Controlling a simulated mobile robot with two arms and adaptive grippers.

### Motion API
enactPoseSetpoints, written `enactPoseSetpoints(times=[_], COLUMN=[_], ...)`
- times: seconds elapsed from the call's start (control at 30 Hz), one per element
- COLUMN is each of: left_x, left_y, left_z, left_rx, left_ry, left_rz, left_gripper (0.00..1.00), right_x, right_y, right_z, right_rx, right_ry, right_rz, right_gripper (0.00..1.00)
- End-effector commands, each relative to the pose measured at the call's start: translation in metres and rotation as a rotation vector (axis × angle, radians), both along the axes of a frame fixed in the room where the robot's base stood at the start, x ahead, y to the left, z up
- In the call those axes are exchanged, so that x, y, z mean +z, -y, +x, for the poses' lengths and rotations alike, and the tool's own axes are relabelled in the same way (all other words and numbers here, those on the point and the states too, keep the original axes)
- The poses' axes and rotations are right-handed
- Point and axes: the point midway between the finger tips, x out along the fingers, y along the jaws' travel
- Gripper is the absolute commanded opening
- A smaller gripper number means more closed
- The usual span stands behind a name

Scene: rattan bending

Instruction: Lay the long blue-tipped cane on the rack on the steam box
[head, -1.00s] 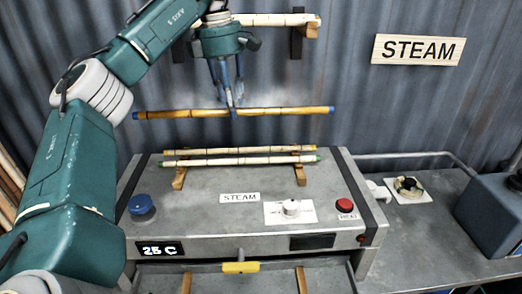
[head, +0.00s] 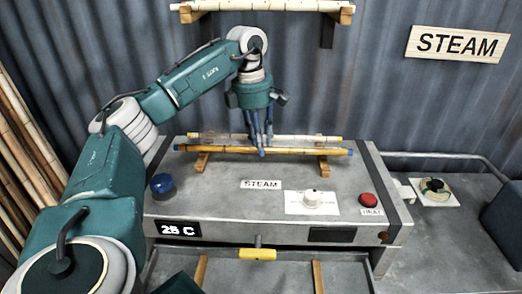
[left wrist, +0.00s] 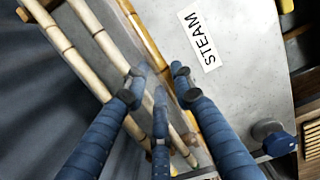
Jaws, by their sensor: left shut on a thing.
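The long blue-tipped cane (head: 305,151) lies level across the front of the wooden rack (head: 202,163) on the steam box (head: 250,204). My left gripper (head: 259,151) points down over the box and is shut on this cane near its middle. In the left wrist view the cane (left wrist: 146,38) runs between the fingers (left wrist: 160,85). Paler canes (head: 300,138) lie behind it on the rack, partly hidden by it and my fingers. I cannot tell whether the held cane touches the rack. My right gripper is not in view.
A wall rack (head: 335,10) holds a pale cane above. More canes (head: 22,150) lean at the left.

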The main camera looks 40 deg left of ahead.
Motion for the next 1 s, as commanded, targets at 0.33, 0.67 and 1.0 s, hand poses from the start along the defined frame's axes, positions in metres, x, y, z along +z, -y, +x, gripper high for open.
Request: enactPoseSetpoints(times=[0.33, 0.67, 1.0], left_x=[-0.034, -0.037, -0.036], left_y=[0.000, 0.000, 0.000], left_z=[0.000, 0.000, 0.000], left_rx=[0.000, 0.000, 0.000], left_ry=[-0.001, -0.001, -0.001], left_rz=[-0.001, 0.000, 0.000], left_gripper=[0.00, 0.29, 0.43], right_x=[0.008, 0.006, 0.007], right_y=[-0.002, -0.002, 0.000], right_z=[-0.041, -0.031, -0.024], right_rx=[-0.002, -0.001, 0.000], right_ry=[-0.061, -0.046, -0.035], right_rz=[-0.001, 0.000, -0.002], right_gripper=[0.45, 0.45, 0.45])
